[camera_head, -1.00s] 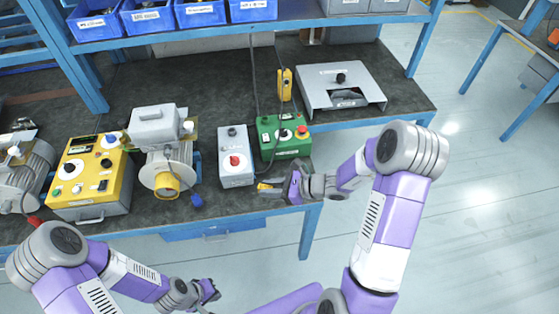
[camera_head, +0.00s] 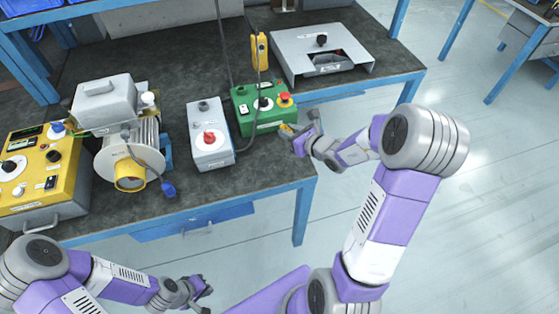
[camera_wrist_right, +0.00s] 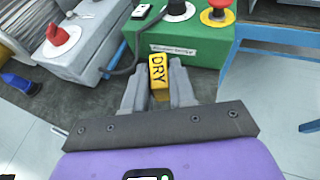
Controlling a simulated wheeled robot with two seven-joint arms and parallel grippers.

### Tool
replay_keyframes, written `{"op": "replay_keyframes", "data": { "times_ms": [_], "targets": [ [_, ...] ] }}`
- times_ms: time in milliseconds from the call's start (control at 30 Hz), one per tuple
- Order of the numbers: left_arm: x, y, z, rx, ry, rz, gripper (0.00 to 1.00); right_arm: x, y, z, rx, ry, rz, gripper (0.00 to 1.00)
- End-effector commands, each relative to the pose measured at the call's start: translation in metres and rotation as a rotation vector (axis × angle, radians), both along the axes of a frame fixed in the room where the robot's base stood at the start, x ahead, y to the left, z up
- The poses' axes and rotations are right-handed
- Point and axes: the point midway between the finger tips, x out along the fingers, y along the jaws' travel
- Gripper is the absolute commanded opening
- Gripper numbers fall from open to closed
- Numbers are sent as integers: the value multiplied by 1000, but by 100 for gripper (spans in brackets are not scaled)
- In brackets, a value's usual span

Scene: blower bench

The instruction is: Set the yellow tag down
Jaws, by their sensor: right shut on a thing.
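The yellow tag (camera_wrist_right: 158,74), marked "DRY", is held between the two fingers of my right gripper (camera_wrist_right: 158,90) in the right wrist view. In the head view the tag (camera_head: 286,128) is a small yellow spot at the tip of my right gripper (camera_head: 298,132), by the front right of the green control box (camera_head: 258,110). Whether the tag touches the bench or the box I cannot tell. My left gripper (camera_head: 202,295) is low at the front, off the bench, and looks empty. Its finger opening is too small to tell.
A grey box with a red knob (camera_head: 210,135) stands left of the green box. Further left are a blower (camera_head: 130,160) and a yellow control box (camera_head: 42,175). A yellow pendant (camera_head: 259,52) hangs behind, beside a grey metal stand (camera_head: 320,55).

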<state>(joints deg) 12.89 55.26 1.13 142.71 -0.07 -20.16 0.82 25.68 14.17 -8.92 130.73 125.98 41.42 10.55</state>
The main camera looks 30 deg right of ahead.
Motion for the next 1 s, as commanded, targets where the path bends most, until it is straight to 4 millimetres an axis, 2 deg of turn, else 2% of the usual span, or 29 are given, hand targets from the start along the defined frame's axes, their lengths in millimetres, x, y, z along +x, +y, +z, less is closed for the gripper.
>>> {"op": "replay_keyframes", "data": {
  "times_ms": [200, 467, 667, 1000],
  "targets": [
    [0, 0, -19, 0, -1, 0, 0, -1, -1, -44, 4, 5, -6, 0],
    [0, 0, -27, 0, 0, 0, 0, 0, -1, -66, 1, 1, -5, 0],
    [0, 0, -40, 0, 0, 0, 0, 0, -1, -95, 3, 3, -6, 0],
    [0, 0, -41, 0, 0, 0, 0, 0, -1, -98, 1, -1, -5, 0]
  ]
}}
